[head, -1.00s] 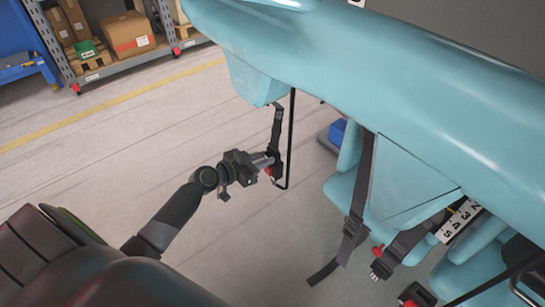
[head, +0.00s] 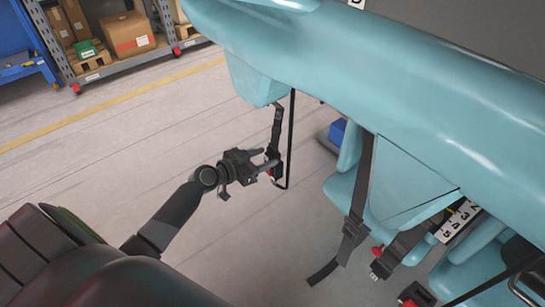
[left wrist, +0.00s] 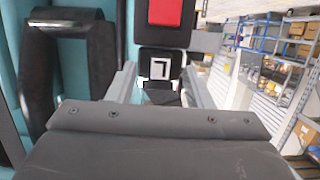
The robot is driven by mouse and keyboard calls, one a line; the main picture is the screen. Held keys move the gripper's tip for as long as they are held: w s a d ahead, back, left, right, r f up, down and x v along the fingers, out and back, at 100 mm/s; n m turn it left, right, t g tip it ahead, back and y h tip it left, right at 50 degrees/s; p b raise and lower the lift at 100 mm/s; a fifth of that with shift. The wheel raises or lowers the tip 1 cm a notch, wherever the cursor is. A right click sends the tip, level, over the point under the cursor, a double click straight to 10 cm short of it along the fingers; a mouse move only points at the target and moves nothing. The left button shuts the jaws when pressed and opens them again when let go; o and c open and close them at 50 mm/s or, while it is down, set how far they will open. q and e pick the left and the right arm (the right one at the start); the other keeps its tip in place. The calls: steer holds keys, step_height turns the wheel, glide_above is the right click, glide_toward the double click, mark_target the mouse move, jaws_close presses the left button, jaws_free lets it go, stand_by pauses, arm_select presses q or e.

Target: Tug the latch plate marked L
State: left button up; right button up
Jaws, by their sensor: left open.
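The latch plate marked L (left wrist: 160,68) shows a white label with a black L in a dark frame, turned over in the left wrist view. It sits against a black buckle with a red button (left wrist: 165,12). In the head view this buckle is partly hidden by my gripper, with some red (head: 270,172) showing, at the end of a dark strap (head: 277,120). My left gripper (head: 266,160) is open and empty at the buckle. In the left wrist view its fingers (left wrist: 160,82) stand on both sides of the plate, not visibly shut on it. My right gripper is out of view.
The teal coaster car (head: 400,90) hangs over the upper right. More straps (head: 358,200) and a numbered plate (head: 460,221) are at the right. A thin black bar (head: 290,140) stands beside the buckle. The floor left of the gripper is clear.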

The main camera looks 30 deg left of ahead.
arm_select(q)
steer(key=shift+s, duration=0.1)
steer(key=b+v, duration=0.4)
steer(key=v, duration=1.3)
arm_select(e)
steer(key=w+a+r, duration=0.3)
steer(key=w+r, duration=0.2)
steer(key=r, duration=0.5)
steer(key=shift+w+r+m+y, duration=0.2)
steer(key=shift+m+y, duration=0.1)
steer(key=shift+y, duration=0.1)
